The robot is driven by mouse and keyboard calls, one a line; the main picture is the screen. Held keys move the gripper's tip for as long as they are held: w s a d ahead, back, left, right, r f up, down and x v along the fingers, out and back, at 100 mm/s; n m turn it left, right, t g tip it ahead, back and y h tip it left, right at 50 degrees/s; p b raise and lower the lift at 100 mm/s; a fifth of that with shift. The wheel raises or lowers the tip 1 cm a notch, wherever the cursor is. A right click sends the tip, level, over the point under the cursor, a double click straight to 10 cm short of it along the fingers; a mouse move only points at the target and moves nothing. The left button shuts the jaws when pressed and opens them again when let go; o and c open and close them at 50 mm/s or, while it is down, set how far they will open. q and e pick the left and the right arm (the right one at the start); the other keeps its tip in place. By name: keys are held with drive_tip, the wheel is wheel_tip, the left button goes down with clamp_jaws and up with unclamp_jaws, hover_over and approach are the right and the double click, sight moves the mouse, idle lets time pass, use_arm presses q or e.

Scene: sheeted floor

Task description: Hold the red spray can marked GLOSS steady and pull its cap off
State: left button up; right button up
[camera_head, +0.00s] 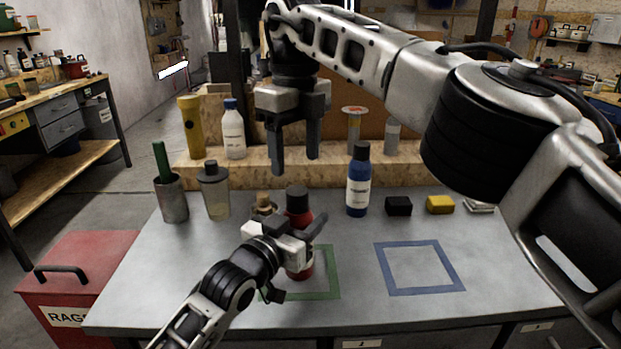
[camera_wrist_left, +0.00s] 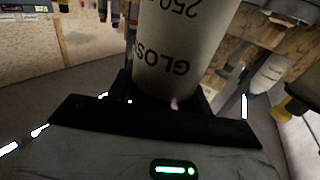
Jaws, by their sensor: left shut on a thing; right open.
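The red spray can (camera_head: 300,216) stands upright at the green square outline, with its dark cap (camera_head: 297,193) on top. My left gripper (camera_head: 298,241) is shut around the can's middle from the front left, hiding part of the body. In the left wrist view, the can's pale label (camera_wrist_left: 185,45) fills the top centre, with GLOSS upside down, between my fingers. My right gripper (camera_head: 295,158) points down above the cap, fingers apart and empty, with a small gap to the cap.
The green outline (camera_head: 333,272) and an empty blue outline (camera_head: 420,291) mark the grey table. A blue bottle (camera_head: 358,185) stands to the right of the can. A small corked jar (camera_head: 263,205) and a grey-lidded jar (camera_head: 214,190) stand to the left.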

sight(298, 190)
drive_tip(key=shift+s+d+f+y, duration=0.15)
drive_tip(key=shift+s+f+y, duration=0.05)
drive_tip(key=shift+f+y, duration=0.15)
drive_tip(key=shift+s+d+r+y, duration=0.1)
drive_tip(key=shift+s+d+y, duration=0.05)
drive_tip(key=shift+s+y, duration=0.1)
wheel_tip(298, 190, up, 4)
drive_tip(key=s+d+t+y, duration=0.2)
drive_tip(key=d+t, duration=0.1)
drive_tip(key=x, duration=1.1)
drive_tip(key=shift+a+f, duration=0.2)
drive_tip(key=shift+f, duration=0.2)
drive_tip(key=c, duration=1.2)
drive_tip(key=shift+r, duration=0.2)
drive_tip(key=shift+r, duration=0.95)
